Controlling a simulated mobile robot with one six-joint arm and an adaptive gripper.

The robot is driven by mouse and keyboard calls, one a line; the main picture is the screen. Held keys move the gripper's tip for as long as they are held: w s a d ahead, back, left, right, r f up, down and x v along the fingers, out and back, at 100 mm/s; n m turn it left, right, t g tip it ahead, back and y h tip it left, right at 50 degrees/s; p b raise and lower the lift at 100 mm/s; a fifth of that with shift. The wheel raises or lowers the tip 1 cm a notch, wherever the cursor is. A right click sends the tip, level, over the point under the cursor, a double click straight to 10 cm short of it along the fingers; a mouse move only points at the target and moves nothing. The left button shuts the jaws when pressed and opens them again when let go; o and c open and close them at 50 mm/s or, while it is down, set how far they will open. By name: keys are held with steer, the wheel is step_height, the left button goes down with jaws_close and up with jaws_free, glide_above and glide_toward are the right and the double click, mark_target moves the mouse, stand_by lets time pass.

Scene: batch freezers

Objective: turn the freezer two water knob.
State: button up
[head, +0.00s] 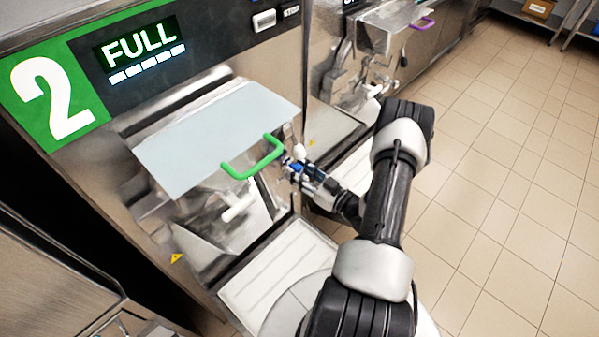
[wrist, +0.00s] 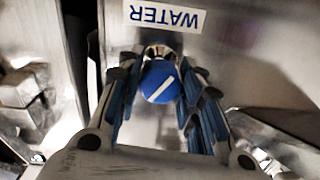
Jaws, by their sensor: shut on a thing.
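The water knob (wrist: 160,82) is round and blue with a white line across its face, on the steel front of the freezer. In the wrist view the line slants from lower left to upper right. My gripper (wrist: 163,90) has its blue-padded fingers on both sides of the knob and is shut on it. A white label reading WATER (wrist: 165,17) shows upside down beside the knob. In the head view my gripper (head: 292,166) is at the right side of freezer two (head: 205,255), where it mostly hides the knob.
A green handle (head: 253,160) on the pale lid (head: 205,135) is close to my gripper on its left. A white dispensing lever (head: 238,207) sits below. The display (head: 142,48) reads FULL. Another freezer with a purple handle (head: 422,24) stands beyond. Tiled floor (head: 500,200) is open at the right.

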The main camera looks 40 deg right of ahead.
steer(key=m+b, duration=0.1)
steer(key=m, duration=0.4)
steer(key=shift+a+m, duration=0.1)
steer(key=shift+m, duration=0.3)
steer(key=m, duration=0.5)
steer(key=shift+m, duration=0.3)
steer(key=o, duration=1.1)
steer(key=shift+c, duration=0.2)
steer(key=s+d, duration=0.1)
steer(key=s, duration=1.1)
steer(key=shift+f, duration=0.2)
